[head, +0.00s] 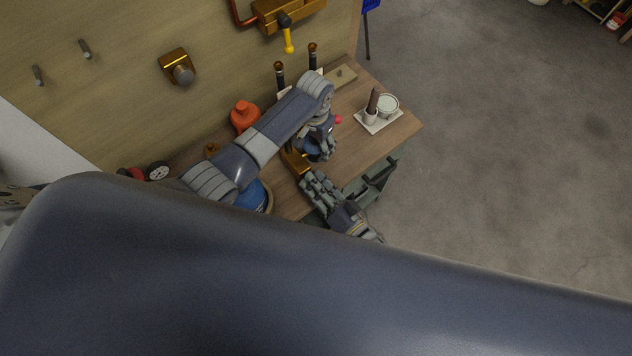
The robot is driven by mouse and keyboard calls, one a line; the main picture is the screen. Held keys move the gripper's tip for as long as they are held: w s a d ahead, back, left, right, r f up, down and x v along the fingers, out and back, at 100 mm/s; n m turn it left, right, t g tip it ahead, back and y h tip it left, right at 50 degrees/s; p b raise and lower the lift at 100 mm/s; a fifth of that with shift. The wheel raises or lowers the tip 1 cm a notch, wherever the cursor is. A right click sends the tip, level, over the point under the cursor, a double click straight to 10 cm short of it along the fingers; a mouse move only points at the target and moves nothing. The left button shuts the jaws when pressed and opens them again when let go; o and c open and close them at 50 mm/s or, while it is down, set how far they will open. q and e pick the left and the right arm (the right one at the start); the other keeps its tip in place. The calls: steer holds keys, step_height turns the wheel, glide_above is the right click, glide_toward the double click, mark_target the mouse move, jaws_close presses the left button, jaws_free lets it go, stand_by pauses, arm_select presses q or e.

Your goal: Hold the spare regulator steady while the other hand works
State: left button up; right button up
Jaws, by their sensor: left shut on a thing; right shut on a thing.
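My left gripper (318,150) points down over the worktop at the end of my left arm, which reaches in from the left. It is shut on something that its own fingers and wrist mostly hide. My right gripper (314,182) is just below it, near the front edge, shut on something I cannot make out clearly. A brass-coloured piece (294,161) shows right beside both grippers; it may be the spare regulator, but I cannot tell which gripper holds it. A small red knob (338,119) shows just right of my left wrist.
An orange-red bottle (244,116) and two dark brown-topped bottles stand at the back. A white tray (378,121) with a cup and a brown stick sits at the right. A brass fitting (176,66) is on the back panel. My arm covers much of the worktop (404,128).

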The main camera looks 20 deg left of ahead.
stand_by(0.5)
steer(key=o, duration=1)
steer(key=shift+o, duration=0.2)
steer(key=shift+d+f, duration=0.1)
